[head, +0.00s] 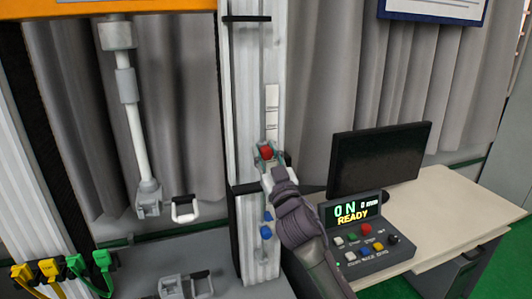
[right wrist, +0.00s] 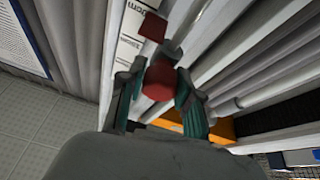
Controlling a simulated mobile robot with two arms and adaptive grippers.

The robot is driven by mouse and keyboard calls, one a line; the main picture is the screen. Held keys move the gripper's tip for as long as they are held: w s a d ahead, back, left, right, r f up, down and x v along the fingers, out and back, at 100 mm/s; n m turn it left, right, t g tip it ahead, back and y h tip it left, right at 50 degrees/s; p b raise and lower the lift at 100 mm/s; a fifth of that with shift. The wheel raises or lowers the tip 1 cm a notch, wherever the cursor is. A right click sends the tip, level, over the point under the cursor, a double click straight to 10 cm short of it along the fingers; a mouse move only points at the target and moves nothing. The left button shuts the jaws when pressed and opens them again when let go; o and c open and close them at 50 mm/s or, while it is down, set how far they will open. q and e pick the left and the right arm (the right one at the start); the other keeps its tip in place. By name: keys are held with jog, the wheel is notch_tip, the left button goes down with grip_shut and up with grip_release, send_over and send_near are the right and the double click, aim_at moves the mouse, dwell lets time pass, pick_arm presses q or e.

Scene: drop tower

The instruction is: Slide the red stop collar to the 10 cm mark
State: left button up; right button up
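The red stop collar (head: 266,152) is on the upright pale rail, just below a white scale strip (head: 271,108). My right gripper (head: 268,160) is at the collar. In the right wrist view, the collar's round red knob (right wrist: 158,82) fills the gap between the two fingertips, so the gripper appears shut on it. A second red piece (right wrist: 153,27) lies beyond it, over the scale strip (right wrist: 130,45). The scale lettering is only partly readable, with "cm" near the top. My left gripper is not in view.
A control box (head: 352,222) with a green and yellow "READY" display and a dark monitor (head: 378,158) stand on a desk at right. Blue knobs (head: 266,232) sit lower on the rail. A hanging metal rod (head: 134,110) and coloured cables (head: 75,268) are at left.

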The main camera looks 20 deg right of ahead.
jog(key=o, duration=0.4)
jog(key=v, duration=1.2)
